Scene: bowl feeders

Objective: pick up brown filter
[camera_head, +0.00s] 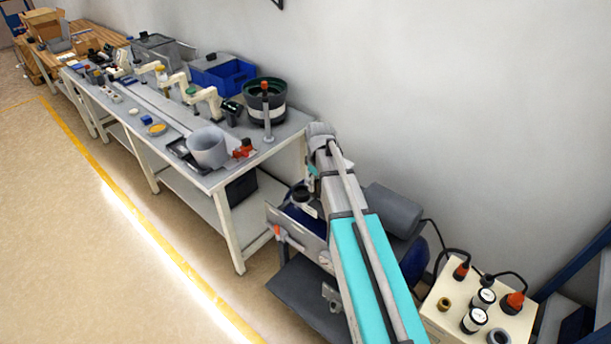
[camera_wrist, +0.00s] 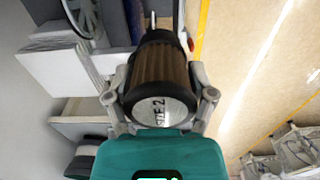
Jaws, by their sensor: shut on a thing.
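In the wrist view, the brown filter (camera_wrist: 160,72) is a ribbed brown cylinder with black end rings and a silver end cap with dark lettering that faces the camera. My gripper (camera_wrist: 155,95) is shut on it, with one grey finger on each side. The filter fills the space between the fingers. Its far end has a short metal stub. In the head view I cannot clearly make out my gripper or the held filter.
A white box (camera_head: 450,322) at the lower right carries dark cylinders with white tops (camera_head: 475,319), a small brown ring (camera_head: 444,303) and plugs. A long table (camera_head: 215,180) with a bowl feeder (camera_head: 265,98) and grey bowl (camera_head: 208,149) stands along the wall. Floor at left is clear.

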